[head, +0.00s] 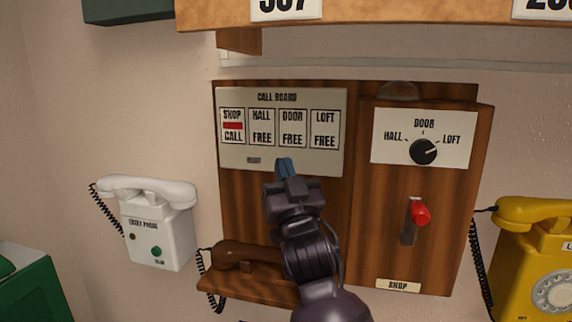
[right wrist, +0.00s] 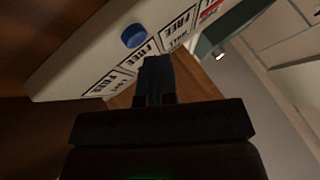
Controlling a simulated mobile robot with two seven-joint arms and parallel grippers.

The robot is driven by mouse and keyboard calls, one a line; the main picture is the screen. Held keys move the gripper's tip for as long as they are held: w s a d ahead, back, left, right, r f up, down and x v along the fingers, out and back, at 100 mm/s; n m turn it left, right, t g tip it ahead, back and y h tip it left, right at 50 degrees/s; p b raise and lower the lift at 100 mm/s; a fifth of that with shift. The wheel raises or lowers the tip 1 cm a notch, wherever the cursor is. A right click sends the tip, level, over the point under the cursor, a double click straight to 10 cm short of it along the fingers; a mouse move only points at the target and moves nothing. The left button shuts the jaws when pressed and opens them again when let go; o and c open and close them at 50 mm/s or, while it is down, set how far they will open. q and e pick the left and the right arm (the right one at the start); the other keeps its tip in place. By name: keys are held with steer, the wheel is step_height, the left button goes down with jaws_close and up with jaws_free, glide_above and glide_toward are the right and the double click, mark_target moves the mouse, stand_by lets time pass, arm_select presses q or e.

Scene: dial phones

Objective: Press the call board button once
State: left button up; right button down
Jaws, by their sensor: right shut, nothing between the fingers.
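The call board (head: 235,156) is a pale panel on a wooden backing in the head view. Its windows read SHOP CALL with a red bar, then HALL, DOOR and LOFT, each FREE. A round blue button (right wrist: 133,35) shows on the pale panel in the right wrist view. In the head view I cannot make it out apart from my gripper. My right gripper (head: 285,168) is shut and empty, its tips in front of the panel's lower edge. In the wrist view the tips (right wrist: 155,63) appear beside the button; I cannot tell whether they touch. My left gripper is not in view.
A panel with a black dial (head: 423,151) and a red-handled lever (head: 420,213) stands right. A brown handset (head: 246,254) lies below the board. A white phone (head: 158,225) hangs left, a yellow phone (head: 535,255) right. A wooden shelf (head: 400,13) overhangs.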

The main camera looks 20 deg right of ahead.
stand_by(0.8)
steer(key=shift+w+d, duration=0.15)
steer(key=shift+w+d, duration=0.15)
steer(key=shift+w, duration=0.05)
steer(key=shift+w, duration=0.15)
stand_by(0.4)
